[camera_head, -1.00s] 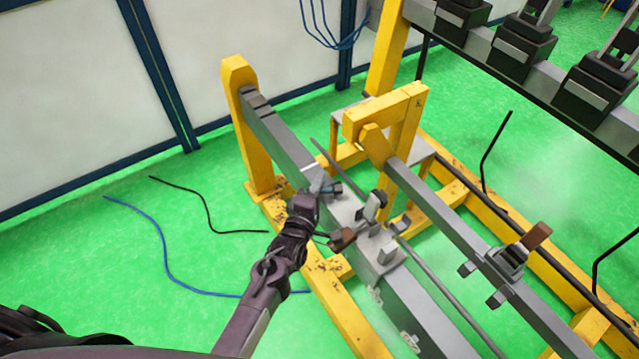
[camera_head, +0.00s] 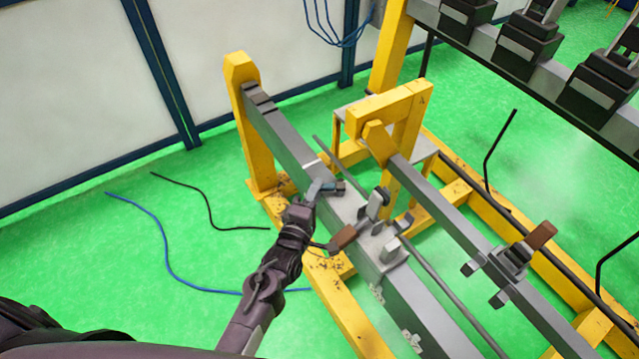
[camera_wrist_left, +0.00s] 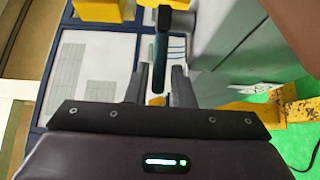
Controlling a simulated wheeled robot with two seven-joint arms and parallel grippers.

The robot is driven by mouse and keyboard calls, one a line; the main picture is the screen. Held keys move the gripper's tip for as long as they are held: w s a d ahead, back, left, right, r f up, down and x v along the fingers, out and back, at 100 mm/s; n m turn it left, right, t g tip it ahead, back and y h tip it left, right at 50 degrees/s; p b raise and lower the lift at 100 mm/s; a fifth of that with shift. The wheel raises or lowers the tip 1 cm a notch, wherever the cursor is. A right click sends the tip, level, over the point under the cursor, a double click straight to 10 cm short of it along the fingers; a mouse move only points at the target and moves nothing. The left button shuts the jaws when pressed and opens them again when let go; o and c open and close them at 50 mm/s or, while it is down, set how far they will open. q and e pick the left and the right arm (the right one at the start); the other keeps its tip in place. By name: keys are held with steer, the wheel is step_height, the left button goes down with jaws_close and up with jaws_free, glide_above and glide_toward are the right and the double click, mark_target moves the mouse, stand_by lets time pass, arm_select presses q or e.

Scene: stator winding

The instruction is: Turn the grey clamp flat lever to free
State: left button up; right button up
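A grey clamp (camera_head: 376,204) with upright metal parts and a brown handle (camera_head: 342,238) sits on the long grey beam (camera_head: 400,285). My left gripper (camera_head: 322,188) is over the beam, up and left of this clamp in the head view. In the left wrist view a dark, narrow flat lever (camera_wrist_left: 160,62) stands between the two fingers of my left gripper (camera_wrist_left: 158,87). Gaps show on both sides of the lever, so the fingers are open around it. In the head view the gripper partly hides this lever. My right gripper is not in view.
A second grey beam (camera_head: 450,210) with another brown-handled clamp (camera_head: 512,258) lies to the right. Yellow frame posts (camera_head: 250,130) stand around the beams. A thin rod (camera_head: 440,280) runs alongside the near beam. Cables (camera_head: 165,255) lie on the open green floor at left.

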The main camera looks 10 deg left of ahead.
arm_select(q)
steer(key=shift+s+a+b, duration=0.15)
steer(key=shift+s+a, duration=0.05)
steer(key=shift+s, duration=0.85)
steer(key=shift+s+a+b, duration=0.15)
steer(key=shift+s, duration=0.9)
